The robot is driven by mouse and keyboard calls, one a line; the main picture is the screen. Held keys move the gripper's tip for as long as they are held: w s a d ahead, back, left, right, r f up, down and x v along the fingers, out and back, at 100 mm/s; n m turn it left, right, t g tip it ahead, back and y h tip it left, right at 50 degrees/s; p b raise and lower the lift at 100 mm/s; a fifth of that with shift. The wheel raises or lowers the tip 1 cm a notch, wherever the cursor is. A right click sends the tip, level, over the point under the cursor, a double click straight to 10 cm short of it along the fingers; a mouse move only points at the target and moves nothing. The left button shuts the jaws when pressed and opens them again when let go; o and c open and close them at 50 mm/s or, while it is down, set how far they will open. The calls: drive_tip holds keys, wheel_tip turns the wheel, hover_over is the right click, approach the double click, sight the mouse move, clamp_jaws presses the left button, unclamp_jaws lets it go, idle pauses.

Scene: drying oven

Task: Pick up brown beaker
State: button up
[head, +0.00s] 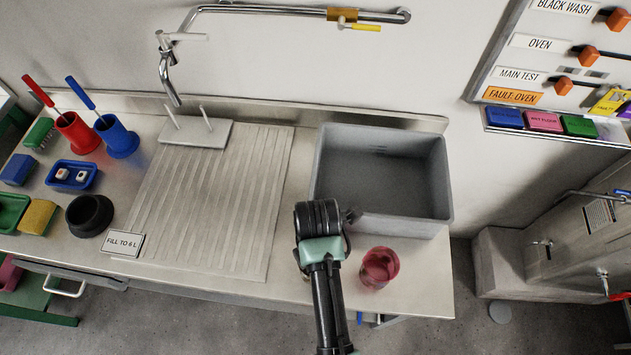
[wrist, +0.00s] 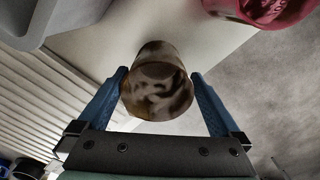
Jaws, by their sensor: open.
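The brown beaker (wrist: 157,92) is in the middle of the wrist view, a mottled, glassy brown cup on the pale steel bench. My gripper (wrist: 159,73) is open, with one blue finger on each side of the beaker. The left fingertip looks very near its wall; I cannot tell whether it touches. The right finger shows a small gap. In the head view my arm hides the brown beaker and the fingers.
A red beaker (head: 379,267) stands just right of my arm; it also shows in the wrist view (wrist: 262,8). A grey sink basin (head: 440,190) lies behind. The ribbed drainboard (head: 215,205) to the left is mostly clear. The bench's front edge is close.

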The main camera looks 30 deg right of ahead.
wheel_tip(320, 180, down, 4)
drive_tip(key=shift+w+f, duration=0.1)
drive_tip(key=c, duration=1.1)
